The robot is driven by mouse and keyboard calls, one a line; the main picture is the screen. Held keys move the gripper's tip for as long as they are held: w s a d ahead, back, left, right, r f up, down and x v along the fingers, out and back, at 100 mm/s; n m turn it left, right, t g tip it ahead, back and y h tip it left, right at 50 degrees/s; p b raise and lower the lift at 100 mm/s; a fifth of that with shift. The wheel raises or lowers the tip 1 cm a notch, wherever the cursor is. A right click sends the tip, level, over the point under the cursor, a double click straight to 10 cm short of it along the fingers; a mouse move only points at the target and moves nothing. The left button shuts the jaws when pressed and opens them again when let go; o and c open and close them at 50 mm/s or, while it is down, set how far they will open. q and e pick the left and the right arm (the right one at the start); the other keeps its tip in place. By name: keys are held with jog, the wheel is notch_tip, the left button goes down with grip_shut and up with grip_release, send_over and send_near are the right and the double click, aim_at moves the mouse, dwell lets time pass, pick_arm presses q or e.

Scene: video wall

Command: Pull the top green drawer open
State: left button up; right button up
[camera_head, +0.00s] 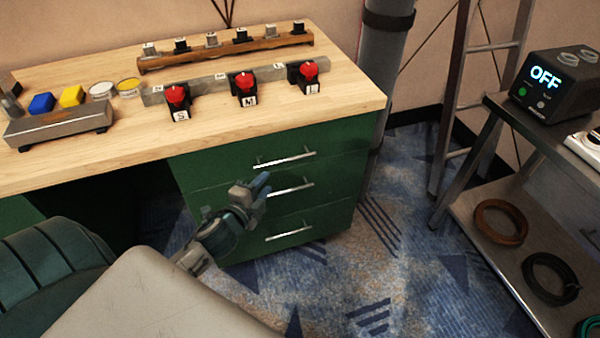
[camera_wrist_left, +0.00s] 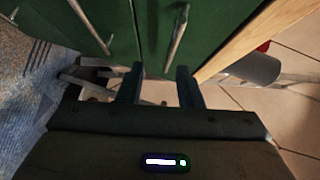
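The green drawer unit under the wooden desk top has three stacked drawers with silver bar handles. The top drawer (camera_head: 215,167) looks shut, and its handle (camera_head: 284,160) is clear of my arm in the head view. My left gripper (camera_head: 262,187) is in front of the drawers, low and left of the top handle. In the left wrist view its two fingers (camera_wrist_left: 160,88) are apart with nothing between them. The top handle (camera_wrist_left: 178,35) runs ahead of the fingers there, its near end lined up between them; contact is not visible. My right gripper is out of view.
The middle handle (camera_head: 290,188) and bottom handle (camera_head: 290,231) are below. Red switches (camera_head: 246,86) stand on the desk top (camera_head: 225,128). A metal cart (camera_head: 480,200) with a black OFF box (camera_head: 550,90) stands at right. Carpet before the drawers is open.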

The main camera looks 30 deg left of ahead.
aim_at(285, 159)
pick_arm(q)
jog(key=shift+m, duration=0.3)
jog(key=w, duration=1)
jog(key=shift+w, duration=0.35)
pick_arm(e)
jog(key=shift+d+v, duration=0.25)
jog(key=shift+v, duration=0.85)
pick_arm(q)
jog(key=shift+c, duration=0.2)
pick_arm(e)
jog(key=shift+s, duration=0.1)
pick_arm(q)
grip_shut()
